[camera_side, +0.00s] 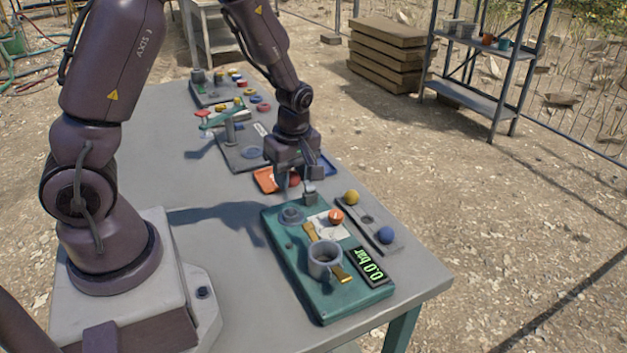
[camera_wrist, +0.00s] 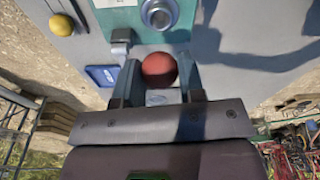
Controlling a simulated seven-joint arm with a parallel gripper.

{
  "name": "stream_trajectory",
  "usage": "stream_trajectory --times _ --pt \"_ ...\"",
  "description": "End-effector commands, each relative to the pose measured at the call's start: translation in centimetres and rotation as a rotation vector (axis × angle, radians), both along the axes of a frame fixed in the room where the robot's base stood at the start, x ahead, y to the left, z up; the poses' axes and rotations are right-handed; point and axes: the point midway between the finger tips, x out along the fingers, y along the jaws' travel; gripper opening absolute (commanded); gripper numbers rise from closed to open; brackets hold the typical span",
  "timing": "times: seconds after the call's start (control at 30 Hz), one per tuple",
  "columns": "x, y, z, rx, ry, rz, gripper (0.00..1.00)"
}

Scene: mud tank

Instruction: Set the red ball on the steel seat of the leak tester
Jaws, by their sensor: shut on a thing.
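My gripper (camera_wrist: 158,78) is shut on the red ball (camera_wrist: 159,70), which sits between its two fingers. In the side view the ball (camera_side: 294,180) is partly hidden by the fingers, above the table just beyond the tester's far edge. The leak tester is a teal block (camera_side: 290,262) with a display reading 0.0 bar. Its round steel seat (camera_side: 291,216) is at the far left corner and looks empty. In the wrist view the seat (camera_wrist: 159,13) is at the top edge, apart from the ball.
A grey cup (camera_side: 325,260), yellow levers and an orange-red knob (camera_side: 335,216) stand on the tester. A grey rack (camera_side: 368,221) beside it holds a yellow ball (camera_side: 352,197) and a blue ball (camera_side: 386,235). An orange tray (camera_side: 264,180) lies near my gripper.

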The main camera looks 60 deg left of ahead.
Motion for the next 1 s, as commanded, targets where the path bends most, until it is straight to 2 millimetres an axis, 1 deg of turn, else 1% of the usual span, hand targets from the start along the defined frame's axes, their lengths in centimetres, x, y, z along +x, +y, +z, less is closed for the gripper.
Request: stream_trajectory --times 0.03,0.1,0.43,0.6,0.77,1.0 --pt "-0.2 0.6 -0.3 0.000 0.001 0.028 0.14" --pt "-0.3 0.8 -0.6 0.000 0.001 0.042 0.14" --pt "-0.3 0.8 -3.7 0.000 0.002 0.041 0.14" --pt "-0.2 0.8 -4.9 0.000 0.000 0.040 0.14" --pt "-0.2 0.8 -5.4 0.000 0.000 0.039 0.14" --pt "-0.2 0.8 -5.5 0.000 -0.001 0.039 0.14"
